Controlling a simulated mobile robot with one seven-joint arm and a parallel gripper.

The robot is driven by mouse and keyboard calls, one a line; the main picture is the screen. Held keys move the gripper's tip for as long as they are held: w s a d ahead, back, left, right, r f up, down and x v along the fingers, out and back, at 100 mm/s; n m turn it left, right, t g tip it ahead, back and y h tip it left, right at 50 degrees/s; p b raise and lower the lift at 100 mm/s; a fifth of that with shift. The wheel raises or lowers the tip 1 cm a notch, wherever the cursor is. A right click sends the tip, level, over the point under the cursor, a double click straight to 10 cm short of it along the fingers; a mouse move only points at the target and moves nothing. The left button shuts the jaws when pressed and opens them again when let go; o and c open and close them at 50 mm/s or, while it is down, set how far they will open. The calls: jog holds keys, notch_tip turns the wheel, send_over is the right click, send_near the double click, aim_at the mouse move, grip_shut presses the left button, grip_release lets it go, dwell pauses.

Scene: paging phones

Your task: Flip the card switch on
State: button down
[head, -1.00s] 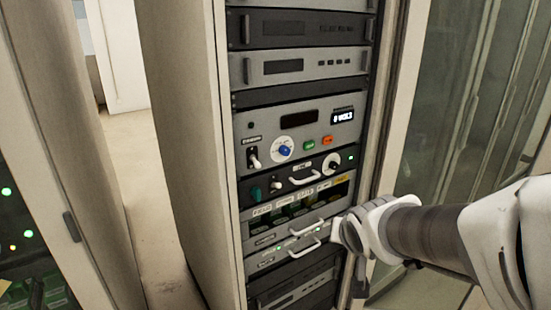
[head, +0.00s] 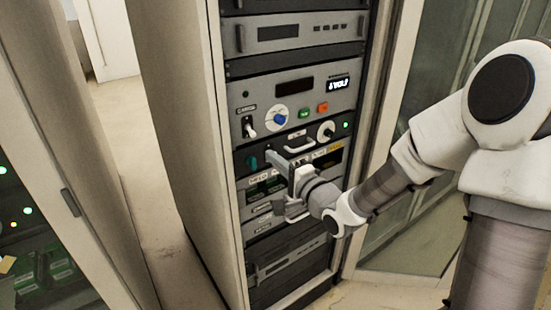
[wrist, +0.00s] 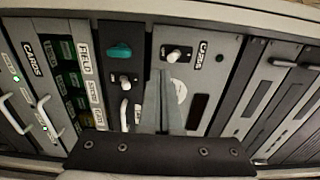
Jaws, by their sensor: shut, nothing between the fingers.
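My gripper (head: 272,158) is shut and empty in front of the narrow dark panel (head: 326,132) in the rack. In the wrist view, turned sideways, its fingertips (wrist: 158,74) lie between two white-tipped toggles. One toggle (wrist: 125,80) is on the narrow panel beside a teal knob (wrist: 120,50); the other (wrist: 175,55) is on the large grey panel. The head view also shows the large panel's toggle (head: 249,127) and the teal knob (head: 252,161). The narrow panel's toggle is hidden there by my gripper.
A pull handle (wrist: 124,115) sits beside the narrow panel's toggle. A card unit labelled FIELD (wrist: 85,68) and one labelled CARDS (wrist: 40,95) with handles adjoin it. The large panel carries a blue-centred dial (head: 277,118). A cabinet door edge (head: 370,150) stands right of the rack.

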aim_at(254, 137)
jog(key=shift+b+x, duration=0.7)
jog(key=shift+x, duration=3.55)
jog(key=shift+a, duration=0.1)
jog(key=shift+r+p, duration=0.6)
jog(key=shift+r, duration=0.2)
jog(key=shift+f, duration=0.1)
jog(key=shift+f+b, duration=0.55)
jog(key=shift+f, duration=0.1)
jog(key=p+v, duration=0.1)
jog(key=v, duration=0.7)
jog(key=shift+p, duration=0.35)
